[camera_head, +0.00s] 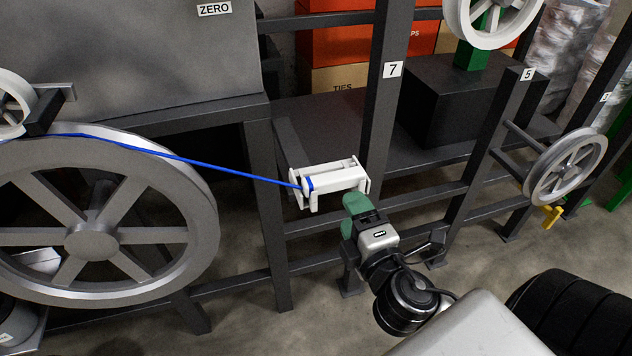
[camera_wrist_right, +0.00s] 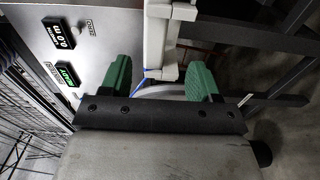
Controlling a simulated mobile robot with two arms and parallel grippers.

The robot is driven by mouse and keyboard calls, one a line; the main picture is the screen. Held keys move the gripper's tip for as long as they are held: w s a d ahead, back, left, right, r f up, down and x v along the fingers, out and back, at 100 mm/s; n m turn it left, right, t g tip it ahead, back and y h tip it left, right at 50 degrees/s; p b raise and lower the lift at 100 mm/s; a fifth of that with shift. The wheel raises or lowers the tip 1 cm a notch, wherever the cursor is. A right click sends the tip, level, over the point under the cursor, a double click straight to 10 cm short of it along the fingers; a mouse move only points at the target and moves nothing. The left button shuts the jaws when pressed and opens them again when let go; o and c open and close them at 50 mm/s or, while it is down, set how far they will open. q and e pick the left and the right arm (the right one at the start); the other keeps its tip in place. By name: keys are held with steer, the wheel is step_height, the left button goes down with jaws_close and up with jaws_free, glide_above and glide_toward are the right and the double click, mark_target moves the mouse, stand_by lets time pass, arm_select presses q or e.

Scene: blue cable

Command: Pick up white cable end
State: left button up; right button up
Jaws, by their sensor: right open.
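The white cable end (camera_head: 338,180) is a pale frame-like piece hanging at the end of the taut blue cable (camera_head: 225,170), in front of the dark frame. My right gripper (camera_head: 357,206), with green fingers, is just below and to the right of it. In the right wrist view my right gripper (camera_wrist_right: 161,78) is open, its two fingers spread apart. The white cable end (camera_wrist_right: 158,40) shows beyond and between the fingers, with its lower part near the gap; I cannot tell whether anything touches. My left gripper is not in view.
A large grey wheel (camera_head: 95,245) carries the blue cable at the left. A dark upright (camera_head: 388,80) labelled 7 stands behind the cable end. A smaller wheel (camera_head: 567,165) is at the right.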

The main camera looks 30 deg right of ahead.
mark_target(339, 186)
steer(key=w, duration=0.2)
steer(key=w+d, duration=0.1)
steer(key=w, duration=0.1)
steer(key=shift+w+d, duration=0.15)
steer(key=shift+w, duration=0.3)
steer(key=shift+w+r+p, duration=0.3)
steer(key=shift+w+p, duration=0.25)
steer(key=shift+p, duration=0.1)
steer(key=w+p, duration=0.1)
steer(key=w, duration=0.2)
steer(key=shift+w+d+r, duration=0.15)
steer(key=shift+w, duration=0.05)
steer(key=shift+w+d, duration=0.1)
steer(key=shift+w, duration=0.35)
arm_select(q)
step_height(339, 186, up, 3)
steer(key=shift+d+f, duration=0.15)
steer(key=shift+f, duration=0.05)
arm_select(e)
steer(key=shift+s, duration=0.1)
steer(key=c, duration=1)
